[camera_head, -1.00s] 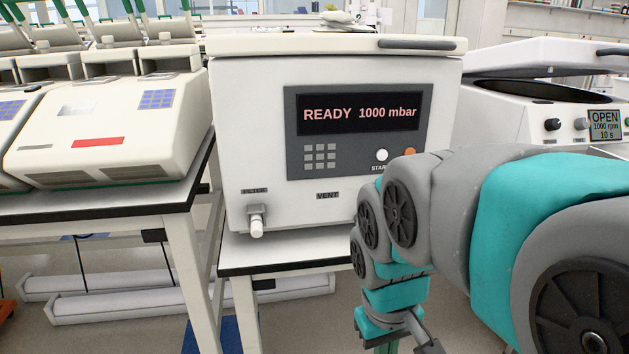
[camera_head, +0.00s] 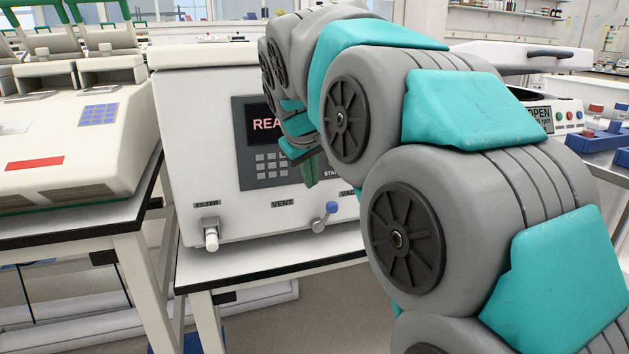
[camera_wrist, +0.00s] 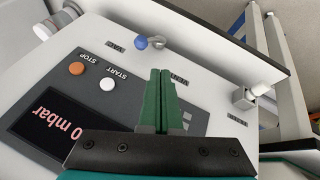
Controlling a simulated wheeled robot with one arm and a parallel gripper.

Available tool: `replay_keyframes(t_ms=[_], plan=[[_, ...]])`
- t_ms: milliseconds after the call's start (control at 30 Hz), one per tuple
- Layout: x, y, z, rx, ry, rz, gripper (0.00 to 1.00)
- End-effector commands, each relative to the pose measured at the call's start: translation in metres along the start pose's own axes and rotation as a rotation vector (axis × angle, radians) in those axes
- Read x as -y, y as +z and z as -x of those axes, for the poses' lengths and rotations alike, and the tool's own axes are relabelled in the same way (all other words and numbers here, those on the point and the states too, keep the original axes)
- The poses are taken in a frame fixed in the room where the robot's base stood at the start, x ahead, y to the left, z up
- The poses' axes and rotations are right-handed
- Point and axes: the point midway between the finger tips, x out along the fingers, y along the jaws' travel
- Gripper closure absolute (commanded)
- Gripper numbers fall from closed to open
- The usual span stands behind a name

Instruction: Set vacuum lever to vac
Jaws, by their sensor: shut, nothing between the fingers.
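The vacuum lever (camera_head: 325,216) is on the lower front of the white vacuum unit (camera_head: 215,165), its blue knob tilted up and right from the pivot. The knob points toward the partly covered VAC label and away from the VENT label (camera_head: 282,204). In the wrist view the blue knob (camera_wrist: 142,42) lies on the VAC label (camera_wrist: 115,46) side of the metal pivot. My gripper (camera_head: 311,183) is shut and empty in front of the unit, above the lever. In the wrist view its green fingertips (camera_wrist: 160,72) are together, apart from the knob.
A filter fitting (camera_head: 211,237) sticks out at the unit's lower left. The display (camera_head: 262,124) is partly hidden by my arm. White thermal cyclers (camera_head: 60,150) stand at the left, and a centrifuge (camera_head: 525,58) is behind my arm at the right.

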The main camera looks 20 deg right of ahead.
Motion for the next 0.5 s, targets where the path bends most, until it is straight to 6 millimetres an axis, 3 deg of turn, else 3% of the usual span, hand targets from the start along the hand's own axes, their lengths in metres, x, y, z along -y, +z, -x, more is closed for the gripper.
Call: replay_keyframes(t_ms=[400, 500], plan=[[0.0, 0.001, -0.082, 0.003, -0.001, 0.001, 1.0], [-0.011, 0.002, -0.092, 0.002, -0.002, -0.003, 1.0]])
